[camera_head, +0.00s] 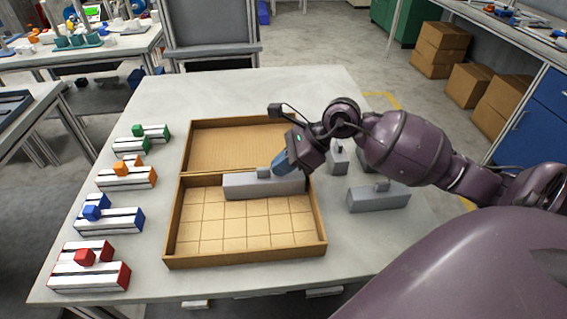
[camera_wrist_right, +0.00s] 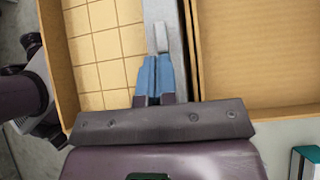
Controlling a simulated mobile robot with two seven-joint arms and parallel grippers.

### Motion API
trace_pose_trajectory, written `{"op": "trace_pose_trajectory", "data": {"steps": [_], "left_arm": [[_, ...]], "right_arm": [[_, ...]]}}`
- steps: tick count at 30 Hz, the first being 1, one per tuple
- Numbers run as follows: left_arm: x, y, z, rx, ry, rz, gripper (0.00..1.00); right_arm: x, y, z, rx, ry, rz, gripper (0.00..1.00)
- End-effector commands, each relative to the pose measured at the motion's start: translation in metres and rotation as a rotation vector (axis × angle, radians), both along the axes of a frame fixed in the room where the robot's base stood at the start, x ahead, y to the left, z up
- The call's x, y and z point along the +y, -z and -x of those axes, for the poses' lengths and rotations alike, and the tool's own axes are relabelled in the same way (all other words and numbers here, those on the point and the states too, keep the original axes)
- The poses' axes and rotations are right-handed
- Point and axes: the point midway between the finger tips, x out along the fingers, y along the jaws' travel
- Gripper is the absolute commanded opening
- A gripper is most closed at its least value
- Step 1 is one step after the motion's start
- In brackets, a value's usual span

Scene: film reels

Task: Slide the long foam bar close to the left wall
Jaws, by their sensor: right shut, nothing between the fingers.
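The long grey foam bar (camera_head: 240,188) lies in the front, gridded compartment of the cardboard tray (camera_head: 245,258), along the middle divider. A small grey knob (camera_head: 263,172) stands on its top. A gap of bare grid separates the bar's left end from the left wall (camera_head: 173,218). My right gripper (camera_head: 281,165) is shut and empty, low over the bar's right part, just right of the knob. In the right wrist view its blue fingertips (camera_wrist_right: 157,62) are close against the knob (camera_wrist_right: 160,36); I cannot tell whether they touch. My left gripper is not in view.
The tray's rear compartment (camera_head: 225,145) is empty. Grey blocks with knobs (camera_head: 378,199) stand on the table right of the tray, partly behind my right arm. Striped blocks with green, orange, blue (camera_head: 110,220) and red pieces line the left side.

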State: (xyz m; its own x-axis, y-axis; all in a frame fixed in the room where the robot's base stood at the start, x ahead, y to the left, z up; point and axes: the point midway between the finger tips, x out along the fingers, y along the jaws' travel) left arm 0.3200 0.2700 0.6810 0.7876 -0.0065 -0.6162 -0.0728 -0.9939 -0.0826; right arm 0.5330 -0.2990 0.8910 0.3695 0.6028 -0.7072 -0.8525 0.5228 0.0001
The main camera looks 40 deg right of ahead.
Motion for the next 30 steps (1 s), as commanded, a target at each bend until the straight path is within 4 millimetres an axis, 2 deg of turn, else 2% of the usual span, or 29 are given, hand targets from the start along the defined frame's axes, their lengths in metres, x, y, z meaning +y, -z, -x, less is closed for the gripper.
{"op": "trace_pose_trajectory", "data": {"steps": [5, 19, 24, 30], "left_arm": [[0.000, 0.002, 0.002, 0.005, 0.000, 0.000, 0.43], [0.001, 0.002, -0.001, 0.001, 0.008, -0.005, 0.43], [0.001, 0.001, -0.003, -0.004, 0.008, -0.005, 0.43], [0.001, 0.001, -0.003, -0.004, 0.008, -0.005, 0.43]], "right_arm": [[0.009, 0.000, -0.006, -0.002, -0.002, -0.001, 0.00], [0.074, 0.000, -0.045, 0.000, -0.001, -0.002, 0.00], [0.083, 0.001, -0.051, 0.000, 0.000, 0.000, 0.00], [0.085, 0.001, -0.052, 0.001, 0.001, 0.000, 0.00]]}}
